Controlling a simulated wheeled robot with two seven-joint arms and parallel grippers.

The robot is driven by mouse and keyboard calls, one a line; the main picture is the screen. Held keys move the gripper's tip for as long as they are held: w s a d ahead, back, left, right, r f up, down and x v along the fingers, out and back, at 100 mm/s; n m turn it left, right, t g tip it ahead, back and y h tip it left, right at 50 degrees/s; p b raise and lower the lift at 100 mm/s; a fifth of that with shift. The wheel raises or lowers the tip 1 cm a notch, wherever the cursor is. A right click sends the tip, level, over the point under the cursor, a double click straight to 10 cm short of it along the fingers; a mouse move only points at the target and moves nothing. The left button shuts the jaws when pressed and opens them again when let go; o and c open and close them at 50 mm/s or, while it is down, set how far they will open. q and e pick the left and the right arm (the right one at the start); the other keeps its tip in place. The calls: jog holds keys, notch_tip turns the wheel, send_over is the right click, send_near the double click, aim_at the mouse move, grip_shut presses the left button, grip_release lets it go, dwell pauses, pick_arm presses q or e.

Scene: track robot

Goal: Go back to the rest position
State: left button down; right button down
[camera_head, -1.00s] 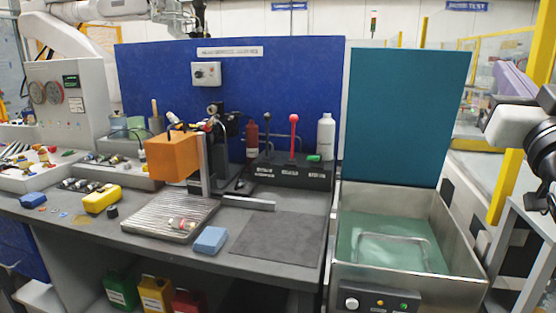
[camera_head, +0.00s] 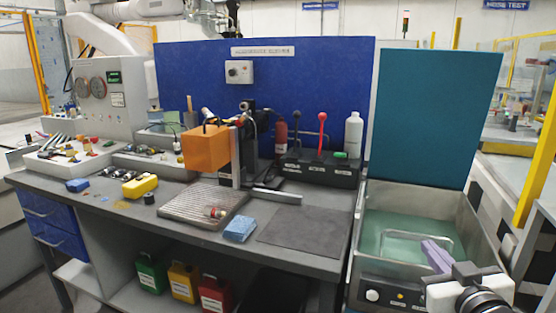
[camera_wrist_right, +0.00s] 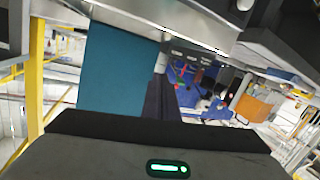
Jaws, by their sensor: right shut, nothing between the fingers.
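My right gripper (camera_head: 437,257) shows at the lower right of the head view, its purple fingers together and empty. It appears in front of the metal wash basin (camera_head: 484,225), with the white and black wrist below it. In the right wrist view the dark fingers (camera_wrist_right: 163,100) point up the picture, toward the bench, which looks tilted. My left gripper is not in view.
The workbench (camera_head: 110,205) carries an orange block-shaped machine head (camera_head: 206,149), a ribbed metal plate (camera_head: 180,207), a blue sponge (camera_head: 240,229) and a dark mat (camera_head: 300,235). A teal panel (camera_head: 435,115) stands behind the basin. A white robot arm (camera_head: 110,38) is at the back left.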

jog(key=s+a+f+n+g+y, duration=0.15)
jog(key=s+a+f, duration=0.35)
jog(key=f, duration=0.7)
jog(key=s+a+f+m+g+y, duration=0.1)
jog(key=s+a+f+g, duration=0.35)
jog(key=f, duration=0.75)
jog(key=s+a+f+g, duration=0.1)
jog(key=s+a+f, duration=0.2)
jog(key=s+f, duration=0.3)
jog(key=s+a+f+y, duration=0.1)
jog(key=s+a+f, duration=0.2)
jog(key=s, duration=0.9)
notch_tip(320, 180, down, 4)
jog(key=shift+r+n+g, duration=0.25)
jog(key=shift+n+g, duration=0.1)
jog(key=shift+g, duration=0.05)
jog(key=shift+y, duration=0.25)
